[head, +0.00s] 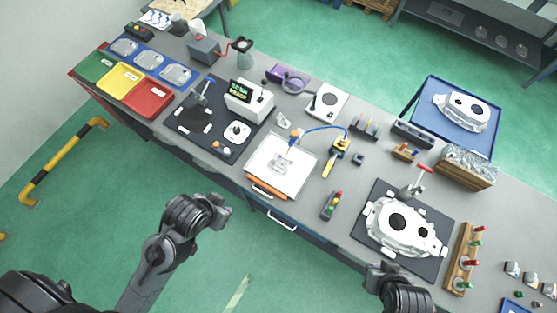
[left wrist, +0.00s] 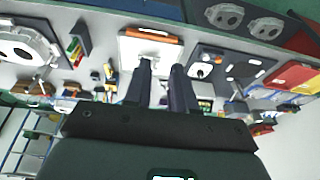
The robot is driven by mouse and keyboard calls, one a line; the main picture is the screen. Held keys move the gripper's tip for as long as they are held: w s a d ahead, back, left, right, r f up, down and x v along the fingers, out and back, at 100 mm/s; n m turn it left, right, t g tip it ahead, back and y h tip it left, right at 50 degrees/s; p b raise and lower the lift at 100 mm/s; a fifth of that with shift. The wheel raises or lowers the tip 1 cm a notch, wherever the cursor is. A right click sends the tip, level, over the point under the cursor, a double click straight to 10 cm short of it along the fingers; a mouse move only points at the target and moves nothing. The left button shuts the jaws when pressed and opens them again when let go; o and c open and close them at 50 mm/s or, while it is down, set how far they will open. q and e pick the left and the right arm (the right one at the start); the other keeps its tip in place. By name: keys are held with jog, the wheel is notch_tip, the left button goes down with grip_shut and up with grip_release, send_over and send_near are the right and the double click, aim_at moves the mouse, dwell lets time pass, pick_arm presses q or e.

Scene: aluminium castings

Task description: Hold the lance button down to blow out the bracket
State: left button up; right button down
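The bracket (head: 282,163), a small pale metal part, lies on a white tray (head: 300,178) with an orange bar along its front edge. The lance (head: 339,148) appears to be the yellow and dark tool right of the tray, with a blue hose arching toward the bracket. Its button is too small to make out. My left gripper (head: 226,207) is over the floor in front of the bench, apart from both. In the left wrist view its fingers (left wrist: 161,75) are spread with nothing between them. My right gripper (head: 385,272) is near the bench's front edge; its fingers are unclear.
A large casting (head: 402,226) on a dark mat stands right of the tray. A red, yellow and green light block (head: 331,205) stands between them. Left are a dark mat with a display box (head: 248,100) and coloured bins (head: 147,98).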

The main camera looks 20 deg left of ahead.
pick_arm(q)
jog(key=shift+d, duration=0.15)
grip_shut()
dwell(1.3)
